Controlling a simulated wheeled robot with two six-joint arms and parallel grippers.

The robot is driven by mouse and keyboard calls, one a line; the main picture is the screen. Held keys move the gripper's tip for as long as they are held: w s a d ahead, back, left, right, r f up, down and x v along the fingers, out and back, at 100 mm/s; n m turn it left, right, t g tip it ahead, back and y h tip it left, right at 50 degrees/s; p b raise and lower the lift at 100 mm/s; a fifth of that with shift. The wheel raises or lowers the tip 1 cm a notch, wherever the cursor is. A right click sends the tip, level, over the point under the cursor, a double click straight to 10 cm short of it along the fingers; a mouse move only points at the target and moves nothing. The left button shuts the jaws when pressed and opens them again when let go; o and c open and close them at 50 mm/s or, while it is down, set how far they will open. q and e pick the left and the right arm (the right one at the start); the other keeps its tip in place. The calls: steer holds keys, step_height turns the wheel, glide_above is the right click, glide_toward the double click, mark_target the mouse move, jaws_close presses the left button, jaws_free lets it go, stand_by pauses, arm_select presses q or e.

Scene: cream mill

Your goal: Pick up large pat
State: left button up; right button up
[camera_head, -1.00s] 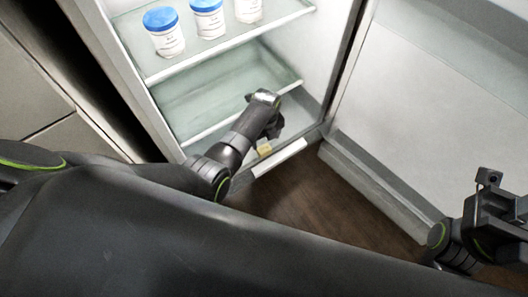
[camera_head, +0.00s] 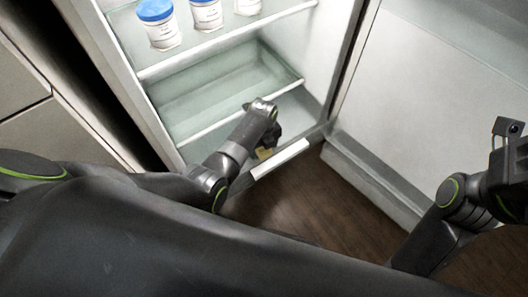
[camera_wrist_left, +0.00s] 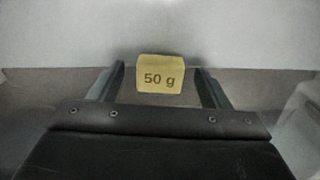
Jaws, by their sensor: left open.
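A pale yellow block marked "50 g" (camera_wrist_left: 160,74), which looks like the pat, sits low inside the open fridge. In the head view its yellow face (camera_head: 264,154) is partly hidden by my left gripper (camera_head: 272,139). In the left wrist view the two fingers of my left gripper (camera_wrist_left: 162,88) are spread apart, one on each side of the block, with a gap on both sides. The block is at the level of the fingertips and is not clamped. My right gripper is cut off at the right edge of the head view, so its fingers are hidden.
Several tubs with labels, two with blue lids (camera_head: 156,22), stand on the upper glass shelf (camera_head: 225,42). The open fridge door (camera_head: 430,110) is on the right, with dark wooden floor (camera_head: 290,205) below.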

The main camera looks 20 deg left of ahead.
arm_select(q)
steer(key=c, duration=1.1)
steer(key=shift+r, duration=0.25)
